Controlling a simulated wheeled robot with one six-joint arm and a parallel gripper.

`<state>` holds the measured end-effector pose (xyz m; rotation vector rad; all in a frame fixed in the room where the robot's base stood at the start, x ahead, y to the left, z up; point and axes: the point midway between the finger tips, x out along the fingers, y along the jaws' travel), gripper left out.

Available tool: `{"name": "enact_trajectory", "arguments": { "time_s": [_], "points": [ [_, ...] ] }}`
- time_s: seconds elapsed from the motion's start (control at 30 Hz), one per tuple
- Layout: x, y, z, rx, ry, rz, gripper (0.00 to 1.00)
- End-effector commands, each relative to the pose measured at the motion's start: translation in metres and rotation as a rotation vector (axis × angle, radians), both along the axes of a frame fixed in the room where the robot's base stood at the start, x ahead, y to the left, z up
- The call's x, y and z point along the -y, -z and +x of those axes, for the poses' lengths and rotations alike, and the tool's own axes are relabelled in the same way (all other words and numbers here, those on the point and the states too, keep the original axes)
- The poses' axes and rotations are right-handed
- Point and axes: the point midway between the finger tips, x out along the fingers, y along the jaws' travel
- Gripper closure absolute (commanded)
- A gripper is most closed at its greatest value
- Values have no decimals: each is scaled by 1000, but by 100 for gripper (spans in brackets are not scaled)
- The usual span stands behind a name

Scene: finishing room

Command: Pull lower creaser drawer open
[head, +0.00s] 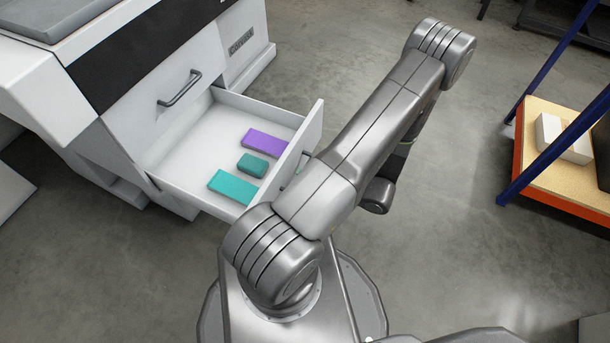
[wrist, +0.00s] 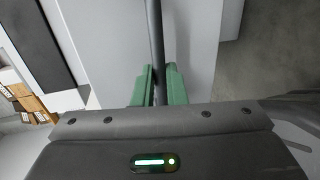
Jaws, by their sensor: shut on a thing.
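The lower creaser drawer (head: 170,158) stands pulled out from the white creaser (head: 165,55) in the head view. Its white front panel (head: 318,122) faces my arm. In the wrist view, my gripper (wrist: 160,82) has its green fingers on either side of the dark bar handle (wrist: 156,40), shut on it, against the pale drawer front (wrist: 192,40). Inside the drawer lie a purple block (head: 268,140), a small dark teal block (head: 253,164) and a teal block (head: 232,187).
A closed section with another bar handle (head: 180,88) sits above the open drawer. At the right stands a rack with blue posts (head: 545,110) and an orange-edged shelf (head: 565,200), bearing a white box (head: 563,138). Bare concrete floor lies between drawer and rack.

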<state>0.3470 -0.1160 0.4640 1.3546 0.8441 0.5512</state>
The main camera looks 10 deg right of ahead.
Motion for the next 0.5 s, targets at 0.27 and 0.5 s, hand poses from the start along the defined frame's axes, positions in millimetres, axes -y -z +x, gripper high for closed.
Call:
{"name": "enact_trajectory", "arguments": {
  "time_s": [0.27,0.5],
  "points": [
    [0,0,1,0,1,-2,68],
    [2,-1,-1,1,2,-1,68]
  ]
}}
